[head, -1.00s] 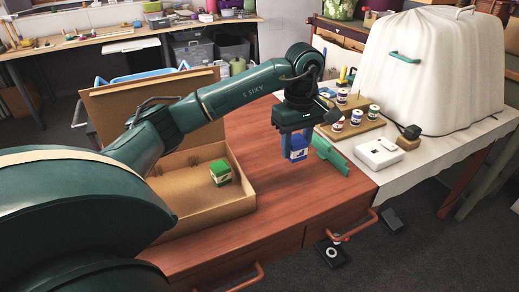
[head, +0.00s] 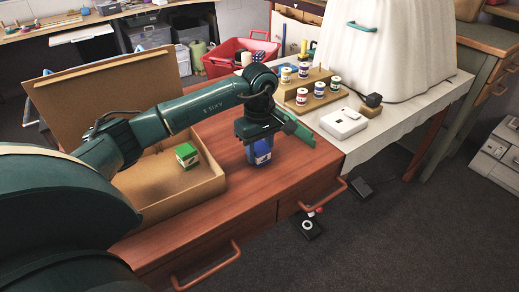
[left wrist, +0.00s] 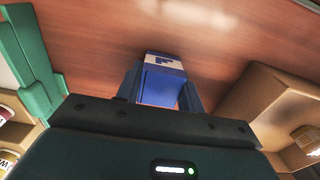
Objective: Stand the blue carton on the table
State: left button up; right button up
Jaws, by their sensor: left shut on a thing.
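The blue carton (head: 263,150), with a white patch, is in my left gripper (head: 258,160) above the right part of the wooden table (head: 235,206). It looks roughly upright and low over the wood; I cannot tell whether its base touches. In the left wrist view the carton (left wrist: 163,82) sits between the two fingers, with bare table beyond. The gripper is shut on it and hides part of it. My right gripper is not in view.
An open cardboard box (head: 190,202) with a green carton (head: 187,155) stands left of the gripper. A teal-green piece (head: 298,128) lies close on the right. Beyond it are a spool rack (head: 297,106) and a white device (head: 343,123). The table's front strip is clear.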

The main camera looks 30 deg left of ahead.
aim_at(259, 146)
pick_arm(q)
jog(key=o, duration=1)
jog(key=shift+f, duration=0.1)
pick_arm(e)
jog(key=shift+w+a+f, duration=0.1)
pick_arm(q)
jog(key=shift+r, duration=0.45)
notch_tip(259, 146, up, 11)
jog(key=shift+r+p, duration=0.2)
jog(key=shift+p, duration=0.55)
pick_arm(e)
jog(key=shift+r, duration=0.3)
